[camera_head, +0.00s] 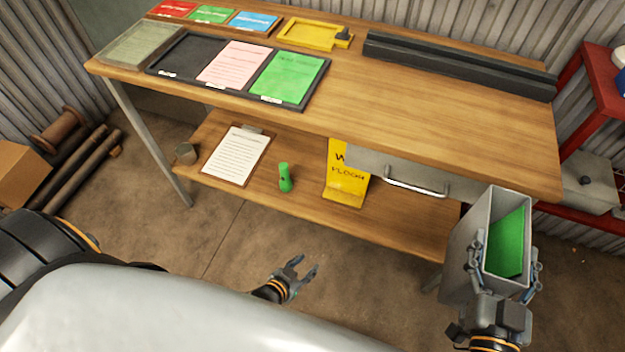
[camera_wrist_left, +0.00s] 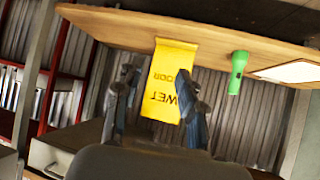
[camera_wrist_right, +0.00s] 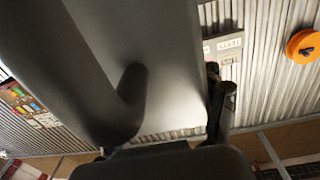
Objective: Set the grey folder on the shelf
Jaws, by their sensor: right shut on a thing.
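The grey folder (camera_head: 476,238) is an upright, open-topped box with a green sheet inside. My right gripper (camera_head: 505,268) is shut on it, with fingers on both sides, in front of the bench's right end. In the right wrist view the folder (camera_wrist_right: 140,60) fills much of the picture. The wooden lower shelf (camera_head: 300,203) runs under the bench top; a red shelf unit (camera_head: 597,85) stands at the far right. I cannot tell which shelf is meant. My left gripper (camera_head: 305,270) is open and empty in front of the lower shelf; its fingers (camera_wrist_left: 160,100) show apart in its wrist view.
The lower shelf holds a cup (camera_head: 186,153), a clipboard (camera_head: 236,155), a green torch (camera_head: 285,178) and a yellow sign (camera_head: 345,180). A drawer (camera_head: 415,175) hangs beneath the bench top. The top's right front (camera_head: 450,130) is clear. Pipes (camera_head: 80,170) lie at left.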

